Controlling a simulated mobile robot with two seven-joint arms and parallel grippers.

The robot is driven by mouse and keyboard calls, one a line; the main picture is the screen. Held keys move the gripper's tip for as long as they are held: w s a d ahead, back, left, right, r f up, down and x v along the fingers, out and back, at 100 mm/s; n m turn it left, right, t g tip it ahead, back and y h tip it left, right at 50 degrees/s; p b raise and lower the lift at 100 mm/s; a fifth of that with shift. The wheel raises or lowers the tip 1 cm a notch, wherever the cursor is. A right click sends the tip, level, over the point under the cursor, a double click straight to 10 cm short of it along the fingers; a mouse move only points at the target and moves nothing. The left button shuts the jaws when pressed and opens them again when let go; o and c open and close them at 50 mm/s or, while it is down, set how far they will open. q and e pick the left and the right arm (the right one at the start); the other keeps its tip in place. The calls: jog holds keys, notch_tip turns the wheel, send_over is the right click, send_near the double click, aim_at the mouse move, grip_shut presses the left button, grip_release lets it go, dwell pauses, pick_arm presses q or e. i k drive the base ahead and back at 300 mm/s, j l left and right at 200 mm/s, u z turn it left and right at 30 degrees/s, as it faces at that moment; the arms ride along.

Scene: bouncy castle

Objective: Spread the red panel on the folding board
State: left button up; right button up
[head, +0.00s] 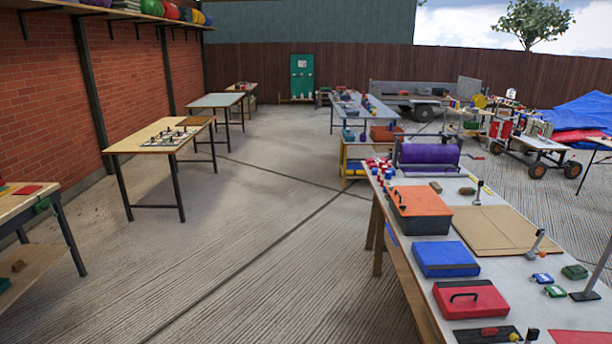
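A flat brown board (500,231) with a seam across it lies on the long table at the right; it looks like the folding board, and its top is bare. Neither of my grippers is in view.
The long table (408,270) also bears small green and blue blocks (555,290), upright metal posts (536,243) and a purple roll (430,154). More tables (150,145) stand along the brick wall. The ribbed floor (250,240) between the table rows is clear.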

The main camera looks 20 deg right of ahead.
aim_at(488, 231)
jog(key=i+j+z, duration=0.15)
jog(key=i+z, duration=0.35)
jog(key=i, duration=1.05)
jog(key=i+u, duration=0.5)
jog(key=i+l+u, duration=0.3)
jog(key=u, duration=5.5)
jog(key=k+l, duration=0.05)
